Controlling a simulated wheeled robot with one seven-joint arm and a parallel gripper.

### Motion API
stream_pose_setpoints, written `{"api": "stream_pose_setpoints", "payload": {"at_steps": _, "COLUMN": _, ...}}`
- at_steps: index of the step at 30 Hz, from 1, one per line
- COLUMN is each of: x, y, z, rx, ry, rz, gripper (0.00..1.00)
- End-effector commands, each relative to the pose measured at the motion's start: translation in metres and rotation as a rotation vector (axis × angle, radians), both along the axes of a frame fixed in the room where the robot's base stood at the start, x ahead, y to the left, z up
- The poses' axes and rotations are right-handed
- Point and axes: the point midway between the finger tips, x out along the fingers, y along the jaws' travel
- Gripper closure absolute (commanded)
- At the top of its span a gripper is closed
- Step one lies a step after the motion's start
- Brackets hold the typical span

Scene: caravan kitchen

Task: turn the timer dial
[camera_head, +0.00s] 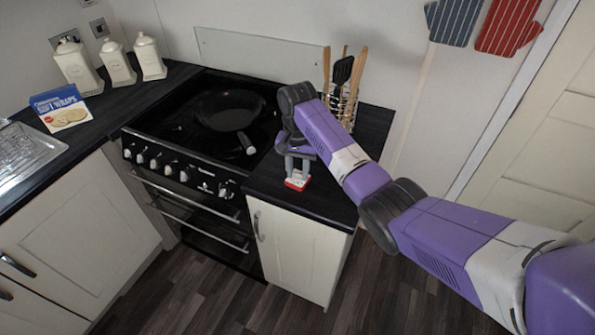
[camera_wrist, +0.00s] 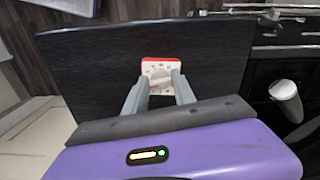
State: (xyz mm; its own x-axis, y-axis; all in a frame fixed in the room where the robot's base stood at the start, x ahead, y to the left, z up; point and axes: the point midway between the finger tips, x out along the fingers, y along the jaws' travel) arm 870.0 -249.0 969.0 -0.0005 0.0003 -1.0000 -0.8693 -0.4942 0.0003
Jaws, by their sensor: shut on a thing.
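The timer (camera_head: 297,181) is a small red and white block on the dark counter right of the cooker, near the counter's front edge. In the wrist view its white face with a dial (camera_wrist: 160,71) and its red edge show between and beyond my fingertips. My gripper (camera_head: 297,172) points down at the timer from above. In the wrist view my gripper (camera_wrist: 160,78) has both grey fingers at the dial, one on each side, shut on it. The fingertips hide part of the dial, and its setting is too small to read.
The black cooker (camera_head: 190,105) with a pan (camera_head: 229,110) stands left of the timer. A rack of wooden utensils (camera_head: 345,80) stands behind my gripper. The counter (camera_wrist: 95,70) around the timer is clear.

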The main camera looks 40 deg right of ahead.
Motion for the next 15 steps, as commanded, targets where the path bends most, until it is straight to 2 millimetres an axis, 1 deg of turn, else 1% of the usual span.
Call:
{"api": "stream_pose_setpoints", "payload": {"at_steps": 12, "x": 0.0004, "y": -0.0002, "z": 0.0007, "rx": 0.0, "ry": -0.001, "rz": 0.0, "gripper": 1.0}}
{"api": "stream_pose_setpoints", "payload": {"at_steps": 13, "x": 0.0004, "y": -0.0002, "z": 0.0007, "rx": 0.0, "ry": -0.001, "rz": 0.0, "gripper": 0.63}}
{"api": "stream_pose_setpoints", "payload": {"at_steps": 15, "x": 0.0003, "y": -0.0002, "z": 0.0007, "rx": 0.0, "ry": -0.001, "rz": 0.0, "gripper": 0.49}}
